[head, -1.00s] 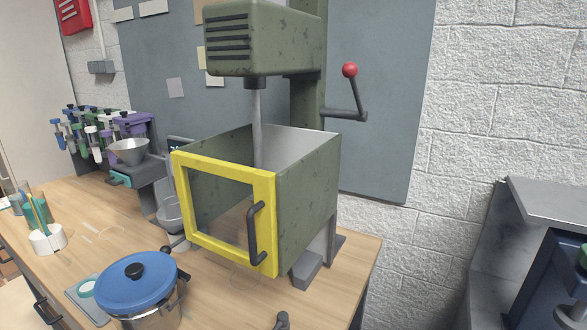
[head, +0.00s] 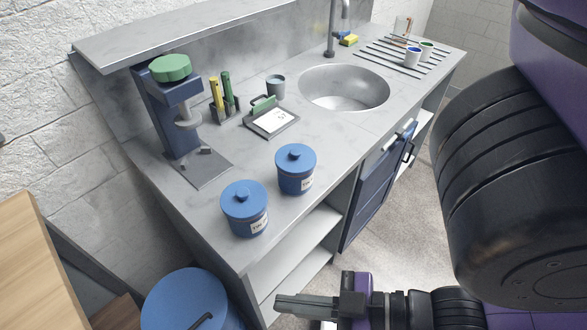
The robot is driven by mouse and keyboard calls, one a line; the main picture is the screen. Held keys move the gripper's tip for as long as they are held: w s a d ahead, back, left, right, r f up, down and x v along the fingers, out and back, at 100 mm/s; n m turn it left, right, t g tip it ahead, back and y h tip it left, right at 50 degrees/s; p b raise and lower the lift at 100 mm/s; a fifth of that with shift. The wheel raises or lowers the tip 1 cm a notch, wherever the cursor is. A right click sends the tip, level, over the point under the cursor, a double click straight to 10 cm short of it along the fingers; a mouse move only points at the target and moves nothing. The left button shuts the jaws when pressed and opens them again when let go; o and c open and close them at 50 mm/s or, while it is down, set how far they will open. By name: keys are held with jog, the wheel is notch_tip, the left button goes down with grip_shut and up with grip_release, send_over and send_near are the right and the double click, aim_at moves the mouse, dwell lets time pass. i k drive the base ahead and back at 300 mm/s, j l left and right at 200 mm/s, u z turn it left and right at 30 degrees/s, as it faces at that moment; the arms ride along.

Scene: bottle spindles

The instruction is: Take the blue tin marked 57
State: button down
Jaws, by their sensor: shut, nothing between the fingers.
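Two blue lidded tins stand upright on the grey counter near its front edge. The nearer blue tin (head: 245,209) is on the left, and the other blue tin (head: 295,169) is a little farther back on the right. Each has a white label on its front, but the numbers are too small to read surely, so I cannot tell which is 57. My gripper (head: 284,302) is at the bottom of the head view, in front of the counter and its shelves. It is shut and empty, apart from both tins.
The grey counter (head: 225,140) carries a blue press with a green top (head: 170,68), a clipboard (head: 271,122), a grey cup (head: 275,87), a sink (head: 345,88) and a rack with cups. A large blue lidded container (head: 182,300) stands lower left. Open floor lies at right.

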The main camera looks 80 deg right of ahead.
aim_at(292, 186)
jog(key=j+z, duration=0.2)
jog(key=z, duration=2.2)
jog(key=k+j+z, duration=0.15)
jog(key=k, duration=0.3)
jog(key=k+z, duration=0.15)
jog(key=k, duration=0.25)
jog(key=j, duration=0.05)
